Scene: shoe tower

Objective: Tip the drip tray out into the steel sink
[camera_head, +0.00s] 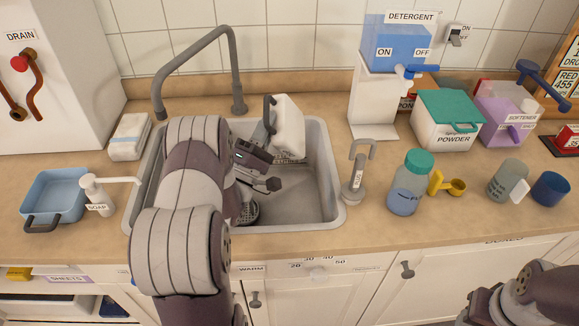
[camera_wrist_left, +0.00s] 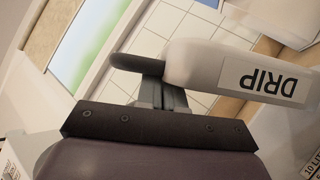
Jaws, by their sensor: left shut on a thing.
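The drip tray (camera_head: 289,122) is a white box-like tray with a dark handle. It is steeply tilted above the back of the steel sink (camera_head: 332,190). My left gripper (camera_head: 268,138) is shut on the tray's dark handle, at its left side. In the left wrist view the fingers (camera_wrist_left: 158,92) grip the handle, and the tray (camera_wrist_left: 205,66) shows its DRIP label upside down. The tray's inside is hidden, and I cannot see any liquid. Part of the sink is hidden behind my left arm.
A grey faucet (camera_head: 238,75) arches behind the sink. A soap pump (camera_head: 98,195) and blue tub (camera_head: 57,192) stand left of it. A grey tap-like fixture (camera_head: 356,178) and blue bottle (camera_head: 409,184) stand right. The front counter strip is clear.

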